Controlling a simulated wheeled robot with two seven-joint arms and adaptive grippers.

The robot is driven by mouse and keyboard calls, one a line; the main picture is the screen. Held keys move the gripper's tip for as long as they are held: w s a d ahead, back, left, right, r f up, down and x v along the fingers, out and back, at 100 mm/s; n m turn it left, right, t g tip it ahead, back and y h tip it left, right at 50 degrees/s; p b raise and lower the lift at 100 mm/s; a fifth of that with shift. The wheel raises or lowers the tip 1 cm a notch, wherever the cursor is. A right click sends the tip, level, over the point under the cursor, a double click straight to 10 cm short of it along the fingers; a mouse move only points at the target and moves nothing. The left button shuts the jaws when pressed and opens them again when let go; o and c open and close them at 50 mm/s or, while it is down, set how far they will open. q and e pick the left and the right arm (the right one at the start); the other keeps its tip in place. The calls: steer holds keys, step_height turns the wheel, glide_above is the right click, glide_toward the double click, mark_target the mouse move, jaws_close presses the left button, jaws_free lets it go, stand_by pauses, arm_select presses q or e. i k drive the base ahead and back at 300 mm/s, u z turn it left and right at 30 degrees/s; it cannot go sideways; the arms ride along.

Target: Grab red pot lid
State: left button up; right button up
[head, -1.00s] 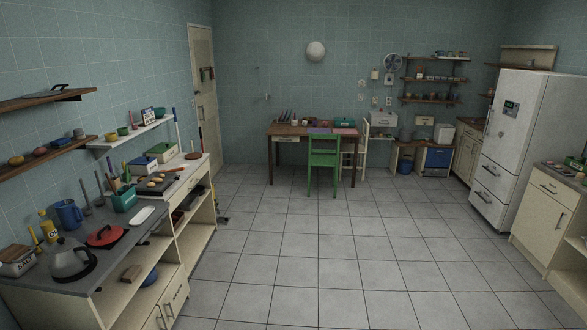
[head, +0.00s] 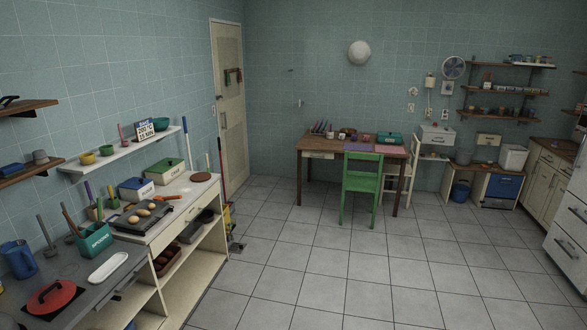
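The red pot lid (head: 50,297) lies on the grey counter (head: 85,281) at the lower left of the head view. It is round and red with a dark handle on top. A blue jug (head: 19,259) stands behind it to the left. A white oblong dish (head: 108,267) lies to its right. Neither of my grippers shows in the view.
A teal utensil holder (head: 94,241) stands behind the dish. A tray with eggs (head: 141,215) sits farther along the counter. Wall shelves (head: 130,145) hang above. The tiled floor (head: 330,270) is open to the right. A green chair (head: 361,186) stands by a wooden table (head: 318,145).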

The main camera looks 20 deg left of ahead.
mark_target(51, 297)
steer(key=u, duration=0.3)
steer(key=i, duration=1.6)
steer(key=u, duration=1.4)
steer(key=i, duration=0.85)
steer(key=u, duration=1)
